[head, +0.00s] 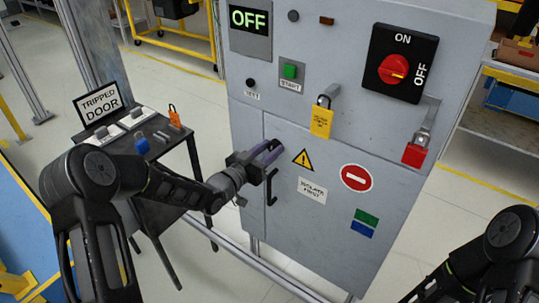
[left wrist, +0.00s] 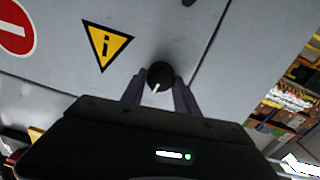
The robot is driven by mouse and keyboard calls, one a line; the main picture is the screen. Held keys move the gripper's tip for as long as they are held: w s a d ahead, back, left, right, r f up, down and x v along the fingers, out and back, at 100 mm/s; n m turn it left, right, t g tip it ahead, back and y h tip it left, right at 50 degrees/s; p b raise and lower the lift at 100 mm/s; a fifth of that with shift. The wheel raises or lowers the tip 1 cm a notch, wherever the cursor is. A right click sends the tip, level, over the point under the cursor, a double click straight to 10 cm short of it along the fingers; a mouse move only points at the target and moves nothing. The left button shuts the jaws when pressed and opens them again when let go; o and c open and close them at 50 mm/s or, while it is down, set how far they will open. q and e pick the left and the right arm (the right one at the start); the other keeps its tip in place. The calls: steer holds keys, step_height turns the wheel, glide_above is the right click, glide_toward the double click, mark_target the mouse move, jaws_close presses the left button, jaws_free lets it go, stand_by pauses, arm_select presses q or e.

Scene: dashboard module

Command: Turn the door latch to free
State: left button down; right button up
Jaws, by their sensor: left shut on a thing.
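The grey cabinet door (head: 330,250) is closed. The door latch, a round black knob with a pale pointer mark (left wrist: 160,77), sits between the two fingers of my left gripper in the left wrist view. My left gripper (head: 268,152) is shut on this latch at the upper left of the door; its fingers hide the knob in the head view. The pointer slants down and to the left in the left wrist view. A black door handle (head: 271,187) is just below the gripper. My right gripper is out of view; only part of that arm shows at the lower right.
Above the door are a red rotary switch (head: 393,69), a green start button (head: 290,71), a yellow padlock (head: 321,121), a red padlock (head: 414,154) and a display reading OFF (head: 249,18). A dark side table (head: 150,155) with a "TRIPPED DOOR" sign (head: 101,104) stands left.

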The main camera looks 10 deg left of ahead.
arm_select(q)
steer(key=m+b, duration=0.4)
steer(key=b, duration=0.2)
steer(key=m+b, duration=0.4)
steer(key=b, duration=0.3)
steer(key=m+b, duration=0.4)
steer(key=b, duration=0.3)
steer(key=shift+s+d+f+y, duration=0.1)
steer(key=shift+d+f+y, duration=0.15)
steer(key=shift+f+y, duration=0.15)
steer(key=m+b, duration=0.2)
steer(key=b, duration=0.1)
steer(key=shift+r, duration=0.1)
steer(key=shift+r+m+b, duration=0.2)
steer(key=shift+m+b, duration=0.6)
steer(key=shift+b, duration=0.2)
steer(key=c, duration=0.9)
jaws_free()
